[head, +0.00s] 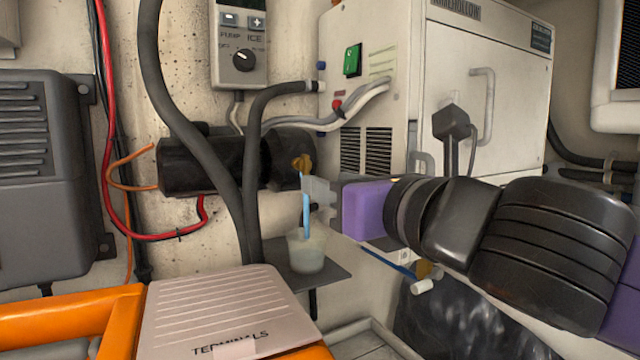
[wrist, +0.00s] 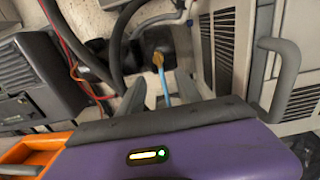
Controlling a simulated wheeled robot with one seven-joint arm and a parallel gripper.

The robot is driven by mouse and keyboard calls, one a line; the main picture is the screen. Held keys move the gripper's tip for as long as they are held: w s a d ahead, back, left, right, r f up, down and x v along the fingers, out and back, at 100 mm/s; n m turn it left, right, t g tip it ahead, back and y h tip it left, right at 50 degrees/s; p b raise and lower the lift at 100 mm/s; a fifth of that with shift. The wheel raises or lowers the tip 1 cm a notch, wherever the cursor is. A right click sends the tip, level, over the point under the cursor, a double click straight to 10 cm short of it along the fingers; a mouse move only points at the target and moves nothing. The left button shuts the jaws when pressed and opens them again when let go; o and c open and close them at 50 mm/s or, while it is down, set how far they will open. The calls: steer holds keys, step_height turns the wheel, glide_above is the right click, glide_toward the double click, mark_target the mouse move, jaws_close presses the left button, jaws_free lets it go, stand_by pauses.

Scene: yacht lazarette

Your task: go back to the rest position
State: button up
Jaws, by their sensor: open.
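My gripper (head: 318,190) reaches in from the right in the head view, its jaws open and level. A blue stick (head: 306,216) with a yellow-brown head (head: 302,162) stands nearly upright in a translucent cup (head: 306,254) in front of the fingertips. In the wrist view the stick (wrist: 166,88) shows between the two spread fingers (wrist: 161,92). I cannot tell whether either finger touches it. The cup is hidden behind my gripper body in the wrist view.
The cup stands on a small grey shelf (head: 332,278). A black pump (head: 205,165) and thick hoses are behind it. A white cabinet (head: 455,90) stands behind my arm. An orange-sided box with a pale "TERMINALS" lid (head: 215,310) is at front left. A grey box (head: 45,180) is at far left.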

steer(key=shift+v, duration=0.9)
